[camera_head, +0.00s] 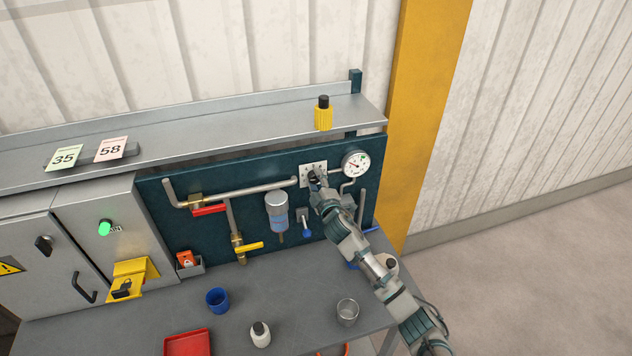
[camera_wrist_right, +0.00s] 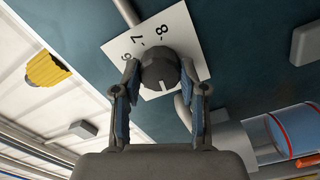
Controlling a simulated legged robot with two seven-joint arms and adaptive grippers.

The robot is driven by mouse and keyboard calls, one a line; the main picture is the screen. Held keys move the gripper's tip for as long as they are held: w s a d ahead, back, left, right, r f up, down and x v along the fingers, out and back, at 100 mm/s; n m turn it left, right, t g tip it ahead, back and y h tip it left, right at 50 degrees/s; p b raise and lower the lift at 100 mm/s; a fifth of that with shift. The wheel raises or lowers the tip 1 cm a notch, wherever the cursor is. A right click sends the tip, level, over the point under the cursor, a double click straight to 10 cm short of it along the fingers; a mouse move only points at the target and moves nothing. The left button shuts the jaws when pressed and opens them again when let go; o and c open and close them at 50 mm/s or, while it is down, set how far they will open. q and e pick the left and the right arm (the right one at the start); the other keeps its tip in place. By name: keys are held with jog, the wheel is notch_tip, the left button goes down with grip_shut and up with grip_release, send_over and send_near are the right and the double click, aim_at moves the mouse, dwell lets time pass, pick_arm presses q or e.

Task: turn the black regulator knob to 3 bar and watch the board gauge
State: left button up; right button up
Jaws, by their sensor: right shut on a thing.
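The black regulator knob (camera_wrist_right: 160,68) sits in front of a white scale plate (camera_wrist_right: 176,27) on the dark teal board. In the right wrist view the figures 6, 7 and 8 show beside it. A pale mark shows on the knob; the figure it points to cannot be told. My right gripper (camera_wrist_right: 160,78) is shut on the knob, one finger on each side. In the head view my right gripper (camera_head: 316,184) covers much of the plate (camera_head: 304,171). The round board gauge (camera_head: 355,164) is just right of it; its reading is too small to tell. My left gripper is out of view.
Pipes with a red-handled valve (camera_head: 209,210) and a yellow-handled valve (camera_head: 249,247) run left of a filter bowl (camera_head: 277,212). A shelf above bears a yellow black-capped bottle (camera_head: 323,113).

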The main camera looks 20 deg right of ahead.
jog(key=o, duration=1)
jog(key=shift+f, duration=0.5)
jog(key=shift+c, duration=0.2)
jog(key=shift+o, duration=0.9)
jog(key=shift+w+d+r, duration=0.1)
jog(key=shift+w+r, duration=0.05)
jog(key=shift+s+r, duration=0.1)
jog(key=shift+s, duration=0.2)
jog(key=s, duration=1.1)
jog(key=shift+d, duration=0.25)
jog(key=shift+s, duration=0.1)
